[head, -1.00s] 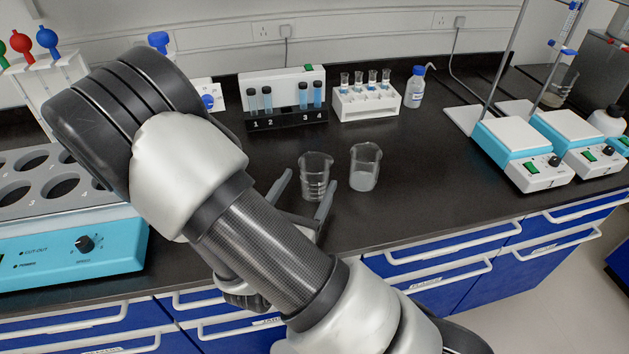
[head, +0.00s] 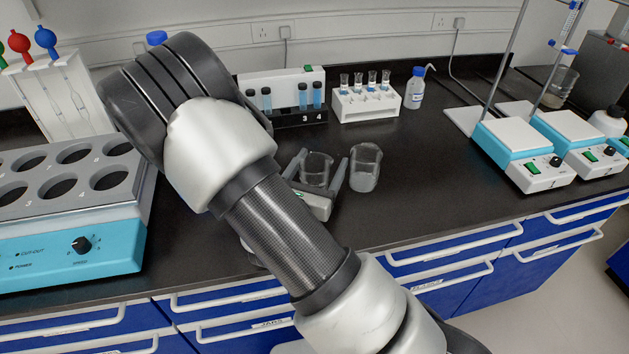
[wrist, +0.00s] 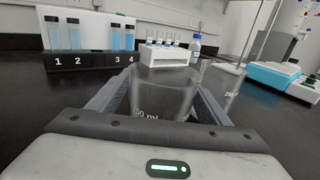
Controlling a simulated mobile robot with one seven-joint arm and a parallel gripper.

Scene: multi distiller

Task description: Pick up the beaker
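Two clear glass beakers stand upright on the black bench in the head view. The left beaker (head: 316,167) stands between the two fingers of my gripper (head: 318,168). The right beaker (head: 365,168) stands just outside the right finger and holds some pale contents. In the wrist view the near beaker (wrist: 162,90) fills the space between the fingers of my gripper (wrist: 155,88), with its printed marking facing me. The second beaker (wrist: 222,80) shows faintly beyond the right finger. The fingers look spread, one on each side of the near beaker; contact is not clear.
A black tube rack (head: 300,116) and a white rack of small tubes (head: 366,103) stand behind, with a blue-capped bottle (head: 414,90). Hotplates (head: 522,155) stand at right, a teal heating block (head: 75,235) at left. The bench in front of the hotplates is clear.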

